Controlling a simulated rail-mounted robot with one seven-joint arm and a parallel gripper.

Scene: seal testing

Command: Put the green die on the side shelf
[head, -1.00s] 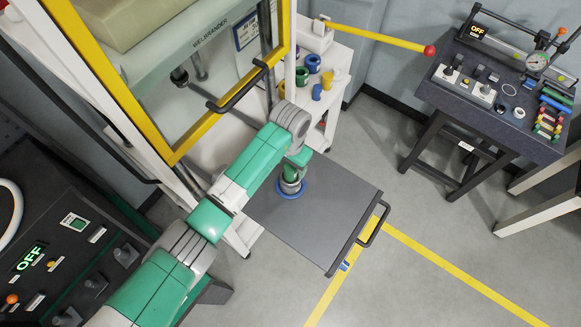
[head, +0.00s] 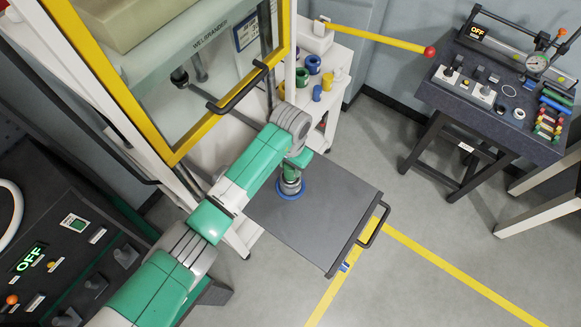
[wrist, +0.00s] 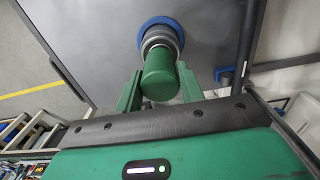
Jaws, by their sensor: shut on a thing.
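The green die (wrist: 158,80) is an upright green cylinder, seen in the wrist view between the two fingers of my gripper (wrist: 158,72). My gripper is shut on it. Beyond the die is a grey metal cylinder (wrist: 160,38) with a blue ring (wrist: 144,24) around its base, on a dark grey pull-out plate (wrist: 105,35). In the head view my gripper (head: 292,172) is over the blue ring (head: 291,190), and the die is mostly hidden by my arm. A white side shelf (head: 342,55) stands beside the yellow-framed machine, with several coloured parts on top.
The plate (head: 310,225) has a black handle (head: 375,224) at its front edge and is otherwise bare. A yellow lever with a red knob (head: 429,52) sticks out above the shelf's far side. A dark test bench (head: 500,125) stands at right, with open floor between.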

